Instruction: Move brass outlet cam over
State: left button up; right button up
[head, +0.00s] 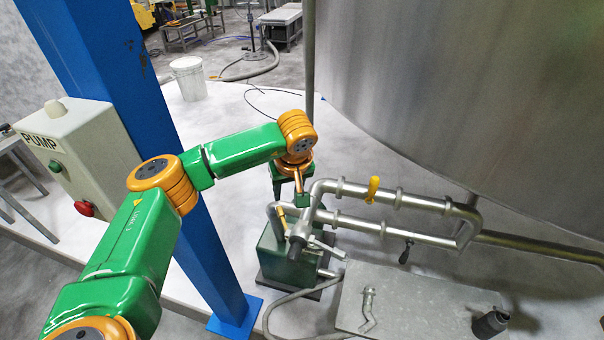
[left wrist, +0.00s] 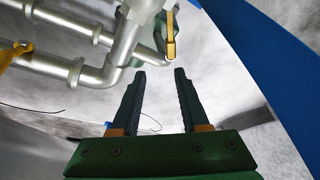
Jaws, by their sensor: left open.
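The brass cam lever (head: 281,217) is a small yellow-gold arm on the pipe fitting above the green pump (head: 290,255). In the left wrist view the brass lever (left wrist: 171,45) hangs beside the grey fitting, just beyond my fingertips and slightly right of the middle of the gap. My left gripper (left wrist: 157,72) is open, with nothing between its fingers. In the head view it is partly hidden by its own wrist above the fitting. The lever is not between the fingers. My right gripper is not in view.
Steel pipes (head: 350,222) run right from the fitting, with a yellow handle (head: 373,189) on the upper one and a black handle (head: 405,251) below. A large steel tank (head: 470,90), blue post (head: 130,80), pump control box (head: 85,155) and grey bench (head: 420,300) stand around.

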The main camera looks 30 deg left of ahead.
aim_at(282, 208)
pick_arm(q)
jog(key=f+b, duration=0.1)
jog(key=f, duration=0.1)
jog(key=a+f+b, duration=0.1)
jog(key=f+b, duration=0.3)
jog(key=shift+s+a, duration=0.4)
jog(key=shift+w+f+b, duration=0.2)
jog(key=shift+f+b, duration=0.1)
jog(key=shift+s+a+r, duration=0.1)
jog(key=shift+s+r, duration=0.15)
jog(key=shift+s, duration=0.1)
grip_shut()
jog(key=shift+s+a+n, duration=0.15)
jog(key=shift+s+n, duration=0.05)
jog(key=shift+n, duration=0.3)
jog(key=s+n+g, duration=0.4)
jog(key=s+n, duration=0.3)
jog(key=n, duration=0.6)
jog(key=shift+a, duration=0.2)
jog(key=shift+o, duration=1.4)
grip_release()
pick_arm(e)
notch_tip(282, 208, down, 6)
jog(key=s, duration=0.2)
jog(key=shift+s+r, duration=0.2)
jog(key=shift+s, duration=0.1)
